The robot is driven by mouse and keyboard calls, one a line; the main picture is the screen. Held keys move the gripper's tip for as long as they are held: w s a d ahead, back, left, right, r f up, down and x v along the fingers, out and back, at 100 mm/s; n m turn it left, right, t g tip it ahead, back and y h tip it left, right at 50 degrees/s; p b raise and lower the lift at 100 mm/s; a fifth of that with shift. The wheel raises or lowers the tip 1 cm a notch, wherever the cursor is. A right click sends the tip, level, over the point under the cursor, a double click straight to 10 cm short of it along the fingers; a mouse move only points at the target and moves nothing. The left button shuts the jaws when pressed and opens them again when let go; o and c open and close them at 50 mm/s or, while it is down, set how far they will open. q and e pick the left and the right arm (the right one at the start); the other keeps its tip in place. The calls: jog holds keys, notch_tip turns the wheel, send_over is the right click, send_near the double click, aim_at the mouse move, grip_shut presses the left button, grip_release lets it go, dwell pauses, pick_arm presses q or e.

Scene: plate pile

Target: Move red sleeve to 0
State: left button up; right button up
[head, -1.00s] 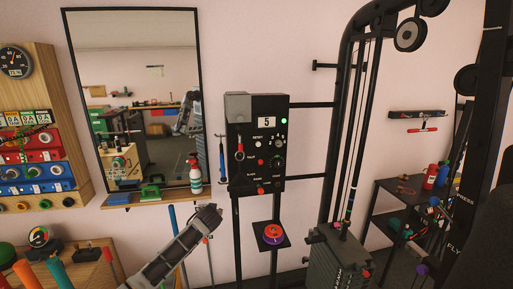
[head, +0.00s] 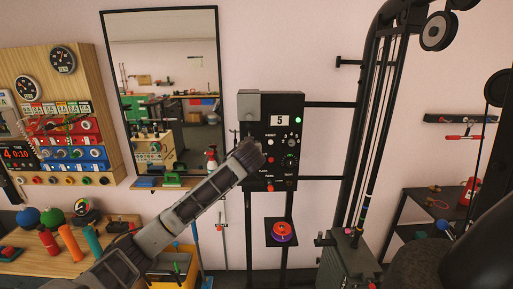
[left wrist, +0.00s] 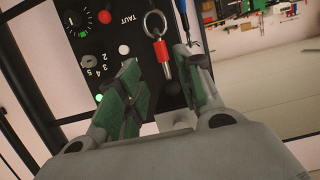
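A red sleeve (left wrist: 160,50) sits on a metal pin with a ring, against the black control box (head: 287,143). In the head view my left arm hides this pin. The box shows a 5 in its display window (head: 279,120). In the left wrist view a small dial (left wrist: 88,60) stands beside the digits 1 to 5; I cannot make out a 0. My left gripper (left wrist: 159,65) is open, its green-padded fingers apart, with the sleeve showing between them; touch cannot be told. It also shows in the head view (head: 250,153), in front of the box. My right gripper is not in view.
A mirror (head: 165,60) hangs left of the box, with a spray bottle (head: 211,160) on the shelf below. A cable machine frame (head: 365,120) stands to the right.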

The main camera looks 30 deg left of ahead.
pick_arm(q)
jog(key=shift+s+a, duration=0.1)
jog(key=shift+a, duration=0.05)
jog(key=shift+w, duration=0.2)
jog(key=shift+b+x, duration=0.3)
jog(key=shift+x, duration=5.05)
jog(key=shift+c, duration=0.3)
grip_shut()
